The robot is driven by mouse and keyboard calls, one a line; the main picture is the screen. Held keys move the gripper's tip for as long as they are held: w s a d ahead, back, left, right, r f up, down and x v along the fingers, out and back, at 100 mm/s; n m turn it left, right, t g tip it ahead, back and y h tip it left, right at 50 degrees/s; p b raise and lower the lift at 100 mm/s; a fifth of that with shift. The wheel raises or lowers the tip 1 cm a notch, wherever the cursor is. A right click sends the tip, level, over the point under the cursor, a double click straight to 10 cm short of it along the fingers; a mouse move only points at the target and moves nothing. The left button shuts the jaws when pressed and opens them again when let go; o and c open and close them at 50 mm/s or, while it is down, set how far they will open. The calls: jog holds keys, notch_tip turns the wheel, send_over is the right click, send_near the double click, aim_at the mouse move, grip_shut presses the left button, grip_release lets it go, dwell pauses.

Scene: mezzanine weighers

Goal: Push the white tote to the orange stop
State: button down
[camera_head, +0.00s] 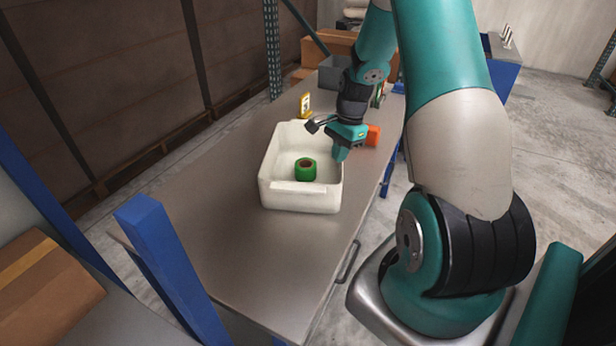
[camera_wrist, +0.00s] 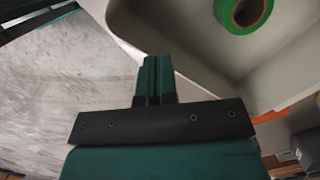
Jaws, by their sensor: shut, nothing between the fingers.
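The white tote (camera_head: 302,199) stands upright on the grey workbench with a green tape roll (camera_head: 305,169) inside it. In the wrist view the tote's wall (camera_wrist: 180,50) and the green roll (camera_wrist: 243,12) fill the upper right. My gripper (camera_head: 340,155) is at the tote's right side, with its shut fingers (camera_wrist: 153,75) pointing down by the rim. I cannot tell whether they touch the wall. The orange stop (camera_head: 373,135) shows just right of and behind my gripper, partly hidden by it.
The workbench (camera_head: 240,255) is bare in front of the tote. A yellow sign (camera_head: 305,104) stands behind the tote. A grey bin (camera_head: 334,72) and cardboard boxes (camera_head: 330,45) are at the back. A blue post (camera_head: 160,255) rises at the front left.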

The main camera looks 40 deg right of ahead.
aim_at(307, 185)
jog(key=shift+m, duration=0.4)
jog(key=a+p, duration=0.1)
jog(key=a, duration=0.2)
jog(key=w+a+p, duration=0.1)
jog(key=a, duration=0.2)
jog(key=a+f+p, duration=0.1)
jog(key=a, duration=0.3)
jog(key=shift+w+p, duration=0.15)
jog(key=shift+p, duration=0.25)
jog(key=shift+a+f, duration=0.2)
jog(key=shift+f, duration=0.05)
jog(key=shift+d+f, duration=0.1)
jog(key=shift+f, duration=0.65)
